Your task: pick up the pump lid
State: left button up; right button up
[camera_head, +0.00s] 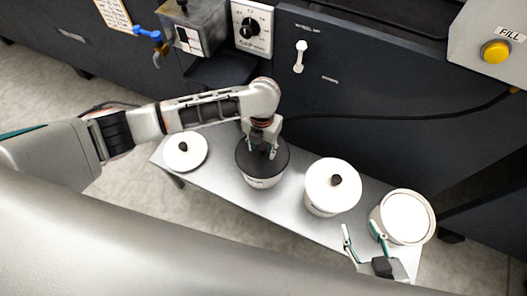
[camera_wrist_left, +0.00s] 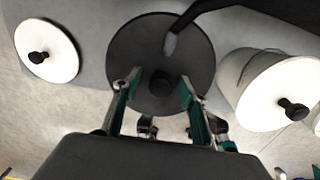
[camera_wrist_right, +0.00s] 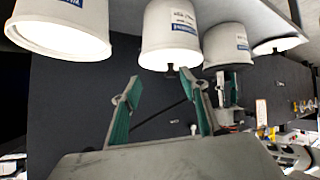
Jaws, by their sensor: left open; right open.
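A black round lid (camera_head: 245,160) with a dark knob sits on a white pot (camera_head: 262,183) near the middle of the bench. My left gripper (camera_head: 263,150) is directly above this lid, open, pointing down. In the left wrist view the black lid (camera_wrist_left: 135,45) fills the middle, and its knob (camera_wrist_left: 161,83) lies between the two spread fingers. I cannot tell whether they touch it. My right gripper (camera_head: 361,231) is open and empty at the bench's front right, near the open white pot (camera_head: 407,218).
The grey bench (camera_head: 222,186) also holds a loose white lid (camera_head: 185,151) at left and a pot with a white lid (camera_head: 333,184) right of the black one. A dark machine panel with a dial (camera_head: 250,28) and a yellow button (camera_head: 495,52) stands behind the bench.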

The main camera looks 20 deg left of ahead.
pick_arm(q)
jog(key=shift+w+r, duration=0.1)
jog(key=shift+r, duration=0.1)
grip_shut()
jog(key=shift+r, duration=0.1)
